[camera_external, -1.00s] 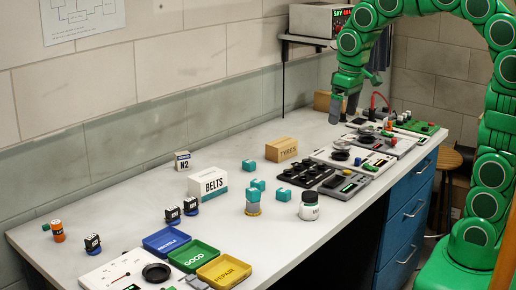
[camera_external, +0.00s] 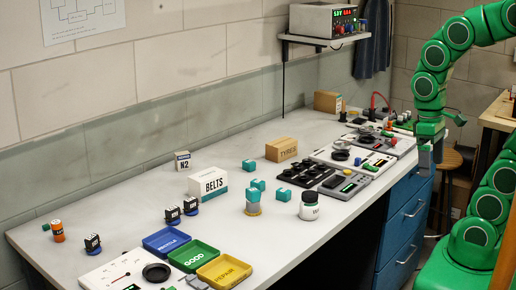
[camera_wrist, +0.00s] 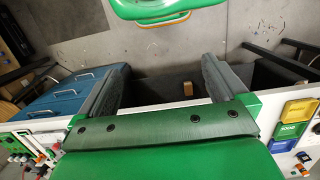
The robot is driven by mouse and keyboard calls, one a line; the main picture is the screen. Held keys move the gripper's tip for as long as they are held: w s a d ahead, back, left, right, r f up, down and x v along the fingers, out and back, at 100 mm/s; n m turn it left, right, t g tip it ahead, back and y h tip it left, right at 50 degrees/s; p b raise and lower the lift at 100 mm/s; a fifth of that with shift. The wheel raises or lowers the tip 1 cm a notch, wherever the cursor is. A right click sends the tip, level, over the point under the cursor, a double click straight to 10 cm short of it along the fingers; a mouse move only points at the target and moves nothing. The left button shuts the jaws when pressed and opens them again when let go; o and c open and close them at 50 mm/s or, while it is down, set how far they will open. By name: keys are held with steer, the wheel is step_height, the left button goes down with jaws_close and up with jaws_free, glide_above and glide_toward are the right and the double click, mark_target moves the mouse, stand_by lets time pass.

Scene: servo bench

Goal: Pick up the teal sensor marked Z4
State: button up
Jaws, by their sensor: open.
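Several small teal blocks lie on the bench in the external view: one (camera_external: 249,165) near the middle, one (camera_external: 284,195) nearer the front, one (camera_external: 258,185) beside a stacked one (camera_external: 253,196) that sits on a round yellowish piece. A small teal piece (camera_external: 45,227) is at the far left. No Z4 mark is readable on any of them. My gripper (camera_external: 425,163) points down by the bench's right front edge, near the blue drawers, away from the teal blocks. In the wrist view its two fingers (camera_wrist: 160,85) are wide apart with nothing held between them.
BELTS box (camera_external: 208,184), TYRES box (camera_external: 281,149), white jar (camera_external: 309,206) and black tray (camera_external: 305,175) stand around the teal blocks. Blue (camera_external: 166,240), green (camera_external: 193,256) and yellow (camera_external: 224,270) trays lie front left. Blue drawers (camera_external: 400,232) are below the bench's right end.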

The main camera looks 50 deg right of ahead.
steer(key=shift+s, duration=0.25)
steer(key=shift+c, duration=0.3)
steer(key=c, duration=0.7)
steer(key=shift+o, duration=0.2)
